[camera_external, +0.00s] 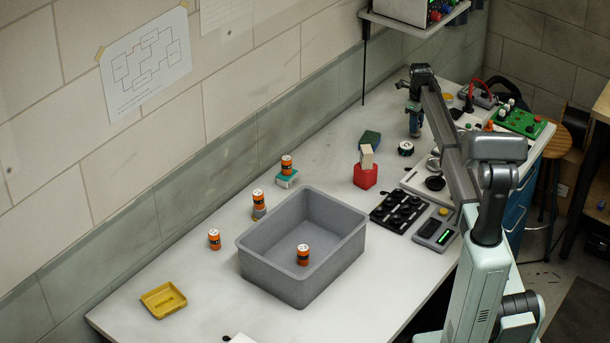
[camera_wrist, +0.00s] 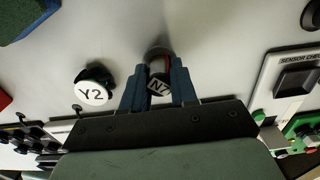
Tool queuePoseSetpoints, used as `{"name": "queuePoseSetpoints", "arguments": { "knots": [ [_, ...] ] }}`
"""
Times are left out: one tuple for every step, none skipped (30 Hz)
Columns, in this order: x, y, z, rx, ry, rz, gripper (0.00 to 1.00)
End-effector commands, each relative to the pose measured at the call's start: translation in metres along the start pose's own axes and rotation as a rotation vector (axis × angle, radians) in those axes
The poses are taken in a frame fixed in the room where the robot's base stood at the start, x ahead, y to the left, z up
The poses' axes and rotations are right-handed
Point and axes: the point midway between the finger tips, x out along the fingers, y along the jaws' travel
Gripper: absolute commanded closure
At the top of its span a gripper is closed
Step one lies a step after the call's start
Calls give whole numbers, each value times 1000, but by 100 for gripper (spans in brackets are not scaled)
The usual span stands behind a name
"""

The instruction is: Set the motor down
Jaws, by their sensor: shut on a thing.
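My gripper (camera_wrist: 158,88) is shut on a motor (camera_wrist: 159,86), a small cylinder with a dark, lettered end face and a sliver of reddish side showing. In the external view my gripper (camera_external: 414,128) points down over the far part of the bench, and the motor in it is mostly hidden. I cannot tell whether the motor touches the bench. A black round piece with a white cap marked Y2 (camera_wrist: 94,90) stands just left of my gripper in the wrist view; it also shows in the external view (camera_external: 406,148).
A grey bin (camera_external: 262,262) holds an orange cylinder (camera_external: 303,255). More orange cylinders (camera_external: 214,239) stand left of it. A yellow tray (camera_external: 163,300) lies front left. Red, beige and green blocks (camera_external: 365,176) and a black knob panel (camera_external: 398,210) are near my arm.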

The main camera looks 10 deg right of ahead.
Motion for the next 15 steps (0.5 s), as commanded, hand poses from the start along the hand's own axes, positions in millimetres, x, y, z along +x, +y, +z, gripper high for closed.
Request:
{"name": "queuePoseSetpoints", "arguments": {
  "knots": [
    [6, 0, 0, 0, 0, 0, 100],
    [7, 0, 0, 0, 0, 0, 100],
    [8, 0, 0, 0, 0, 0, 100],
    [8, 0, 0, 0, 0, -1, 100],
    [8, 0, 0, 0, -1, -1, 100],
    [8, 0, 0, 0, -1, -1, 100],
    [8, 0, 0, 0, -1, -1, 100],
    [8, 0, 0, 0, -1, -1, 100],
    [8, 0, 0, 0, 0, 0, 100],
    [8, 0, 0, 0, 0, 0, 100],
    [9, 0, 0, 0, 0, 0, 100],
    [10, 0, 0, 0, 0, 0, 100],
    [10, 0, 0, 0, 0, 0, 100],
    [11, 0, 0, 0, 0, 0, 100],
    [11, 0, 0, 0, 0, 0, 68]
  ]
}}
